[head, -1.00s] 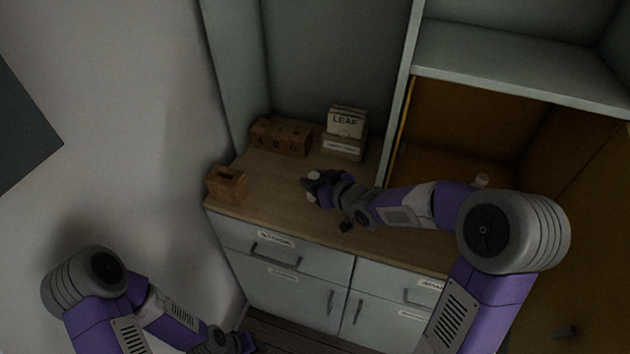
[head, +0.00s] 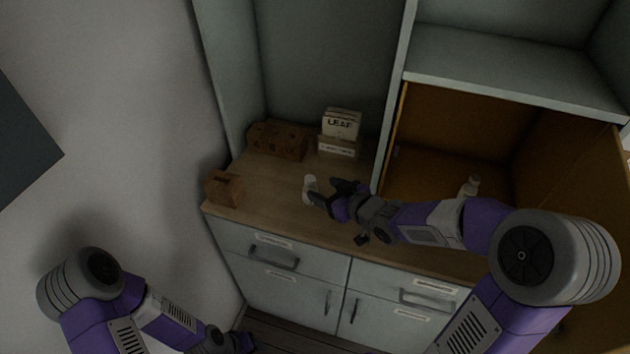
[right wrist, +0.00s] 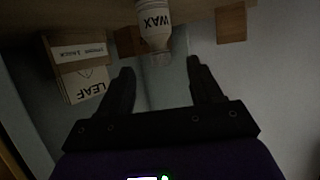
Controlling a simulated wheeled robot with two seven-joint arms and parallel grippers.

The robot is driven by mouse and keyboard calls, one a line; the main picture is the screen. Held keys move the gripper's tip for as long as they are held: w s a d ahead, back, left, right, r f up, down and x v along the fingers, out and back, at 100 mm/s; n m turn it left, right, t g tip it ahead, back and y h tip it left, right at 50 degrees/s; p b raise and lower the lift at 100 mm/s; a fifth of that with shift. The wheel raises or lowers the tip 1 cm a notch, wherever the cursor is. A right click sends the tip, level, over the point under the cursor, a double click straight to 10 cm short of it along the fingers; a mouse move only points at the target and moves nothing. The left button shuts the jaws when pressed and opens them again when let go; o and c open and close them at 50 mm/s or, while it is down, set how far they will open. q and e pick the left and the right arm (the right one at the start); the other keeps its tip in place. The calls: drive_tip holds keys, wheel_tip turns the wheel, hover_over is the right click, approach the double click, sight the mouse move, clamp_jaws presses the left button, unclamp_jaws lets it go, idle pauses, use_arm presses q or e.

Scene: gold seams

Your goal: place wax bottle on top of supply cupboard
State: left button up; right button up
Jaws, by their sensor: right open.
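The wax bottle (head: 310,188) is small and white and stands upright on the wooden top of the supply cupboard (head: 262,190). In the right wrist view the bottle (right wrist: 154,25) shows its WAX label, upside down in the picture, just beyond the fingertips. My right gripper (head: 325,190) is open and empty, close to the right of the bottle. In the right wrist view its two fingers (right wrist: 160,68) are spread apart, with the bottle's cap near the gap between them. My left arm is at the lower left of the head view; its gripper (head: 238,342) is low and mostly cut off.
A wooden block box (head: 224,188) stands at the top's left corner. A longer wooden box (head: 277,140) and a LEAF card holder (head: 339,133) stand at the back. Drawers with handles lie below the top.

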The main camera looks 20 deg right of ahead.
use_arm(q)
drive_tip(key=shift+r+p, duration=0.7)
drive_tip(key=shift+r, duration=0.25)
use_arm(e)
drive_tip(key=v, duration=0.5)
drive_tip(key=shift+s, duration=0.1)
use_arm(q)
drive_tip(key=shift+s, duration=0.1)
